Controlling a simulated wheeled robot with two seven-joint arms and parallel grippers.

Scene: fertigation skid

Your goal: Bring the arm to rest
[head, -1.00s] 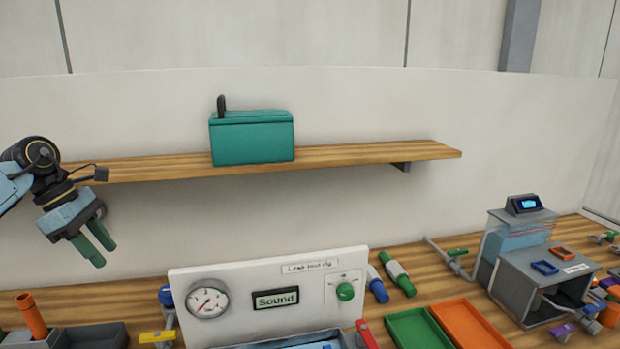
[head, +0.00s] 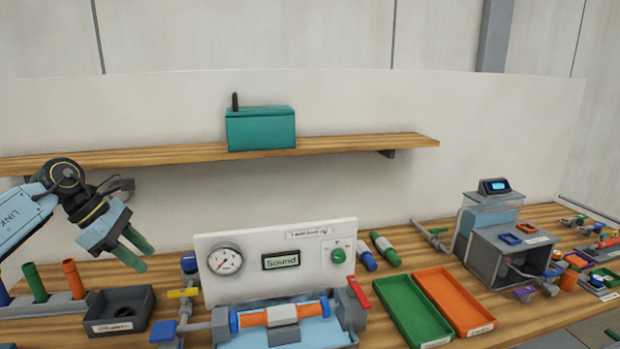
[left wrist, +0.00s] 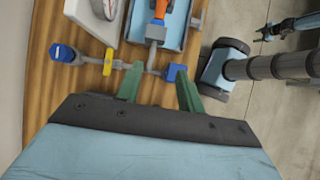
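My left gripper (head: 143,258) comes in from the left in the head view, in the air above the left part of the bench, left of the white gauge panel. Its two green fingers point down and to the right. In the left wrist view my left gripper (left wrist: 158,88) has its fingers well apart with nothing held between them. A blue-ended pipe fitting (left wrist: 176,73) shows beyond the fingertips, apart from them as far as I can tell. A green tip at the lower right edge of the head view may be my right gripper (head: 612,334); the rest is cut off.
The gauge panel (head: 300,241) reads "Sound" and stands behind a test rig with an orange pipe (head: 252,319). A dark bin (head: 120,326) and upright tubes (head: 73,279) stand below my left gripper. Green (head: 414,338) and orange (head: 473,327) trays lie right. A shelf (head: 350,143) holds a teal box (head: 260,130).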

